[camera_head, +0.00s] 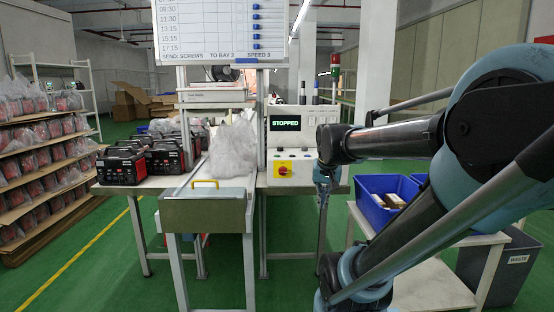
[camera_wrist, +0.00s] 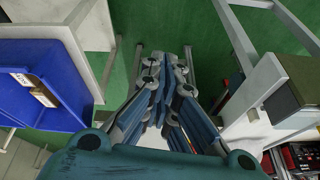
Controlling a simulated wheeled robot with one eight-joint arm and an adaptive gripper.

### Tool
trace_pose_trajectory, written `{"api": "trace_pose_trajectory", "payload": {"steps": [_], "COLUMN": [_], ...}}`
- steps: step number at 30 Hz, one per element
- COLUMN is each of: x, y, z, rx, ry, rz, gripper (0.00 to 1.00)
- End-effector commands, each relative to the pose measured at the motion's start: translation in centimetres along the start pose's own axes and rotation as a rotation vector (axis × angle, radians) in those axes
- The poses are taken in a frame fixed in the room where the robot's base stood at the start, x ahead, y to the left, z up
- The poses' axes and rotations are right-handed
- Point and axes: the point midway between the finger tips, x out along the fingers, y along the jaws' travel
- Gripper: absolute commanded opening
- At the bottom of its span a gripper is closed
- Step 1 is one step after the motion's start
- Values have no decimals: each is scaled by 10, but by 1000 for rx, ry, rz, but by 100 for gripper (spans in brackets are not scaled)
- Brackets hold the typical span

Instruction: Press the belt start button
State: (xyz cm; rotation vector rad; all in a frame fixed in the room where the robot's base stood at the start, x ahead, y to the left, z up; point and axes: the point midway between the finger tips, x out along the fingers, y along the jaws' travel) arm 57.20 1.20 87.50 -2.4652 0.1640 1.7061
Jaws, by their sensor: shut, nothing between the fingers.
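The control panel (camera_head: 300,117) stands at the back of the table, with a dark display (camera_head: 285,123) that reads STOPPED in green. A yellow plate with a red knob (camera_head: 283,169) is on the front below the panel. I cannot make out which part is the belt start button. My arm covers the area just right of the panel. My gripper (camera_wrist: 188,55) is shut and empty, over green floor in the wrist view, between the blue bin and the table.
A conveyor (camera_head: 206,210) with a plastic-wrapped item stands left of the panel. Black and red units (camera_head: 125,165) stand on the left table. A blue bin (camera_head: 376,207) sits on a stand at right, beside a grey waste bin (camera_head: 510,265). Green floor is clear in front at left.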

Motion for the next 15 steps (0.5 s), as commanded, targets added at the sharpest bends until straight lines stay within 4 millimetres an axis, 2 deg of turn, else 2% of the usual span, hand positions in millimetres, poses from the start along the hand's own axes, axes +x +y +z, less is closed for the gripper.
{"api": "trace_pose_trajectory", "payload": {"steps": [1, 15], "x": [-4, -26], "y": [-5, -57], "z": [-16, -158], "rx": [15, 180], "ry": [14, 143], "rz": [-4, -51], "gripper": [0, 0]}}
